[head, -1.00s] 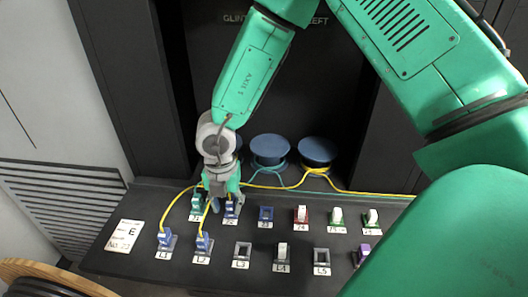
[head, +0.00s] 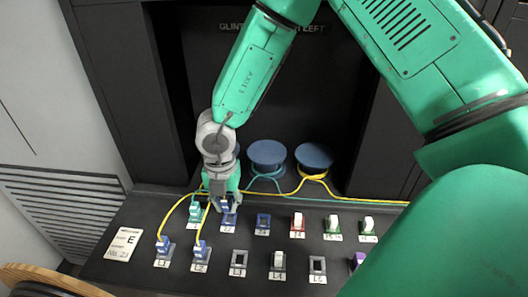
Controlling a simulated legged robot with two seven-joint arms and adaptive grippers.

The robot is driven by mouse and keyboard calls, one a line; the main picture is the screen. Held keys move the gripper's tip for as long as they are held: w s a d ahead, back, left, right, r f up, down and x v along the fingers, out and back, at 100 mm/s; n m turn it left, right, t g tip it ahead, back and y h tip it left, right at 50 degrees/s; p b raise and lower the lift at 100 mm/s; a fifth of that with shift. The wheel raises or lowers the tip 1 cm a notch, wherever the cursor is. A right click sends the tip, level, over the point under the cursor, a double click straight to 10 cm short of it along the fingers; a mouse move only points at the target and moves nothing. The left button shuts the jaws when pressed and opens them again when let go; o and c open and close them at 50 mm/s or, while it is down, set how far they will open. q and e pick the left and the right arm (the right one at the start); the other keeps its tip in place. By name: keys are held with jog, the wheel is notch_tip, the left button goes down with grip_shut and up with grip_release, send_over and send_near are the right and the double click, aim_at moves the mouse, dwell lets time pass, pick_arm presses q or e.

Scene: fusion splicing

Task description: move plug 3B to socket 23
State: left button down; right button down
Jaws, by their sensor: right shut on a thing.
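My right gripper (head: 222,199) reaches down from the top of the head view to the left part of the panel. It is shut on a blue plug (head: 226,206) at the second socket of the back row. The fingers partly hide the plug, and I cannot tell whether it is fully seated. Its marking is too small to read. Just right of it is an empty blue socket (head: 263,219), whose label looks like 23 but is blurred. My left gripper is not in view.
A teal plug (head: 195,209) stands close left of my gripper. Blue plugs with yellow cables stand in front at L1 (head: 163,244) and L2 (head: 200,248). Socket L3 (head: 239,258) is empty. Blue spools (head: 267,155) and yellow and teal cables lie behind the rows.

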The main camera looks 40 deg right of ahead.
aim_at(225, 201)
jog(key=shift+s+r+p, duration=0.1)
jog(key=shift+r+p, duration=0.2)
jog(key=shift+r, duration=0.15)
jog(key=shift+a+r+p, duration=0.3)
jog(key=shift+r+p, duration=0.5)
jog(key=shift+r, duration=0.05)
jog(key=shift+d+r+p, duration=0.25)
jog(key=shift+r+p, duration=0.2)
jog(key=shift+r, duration=0.05)
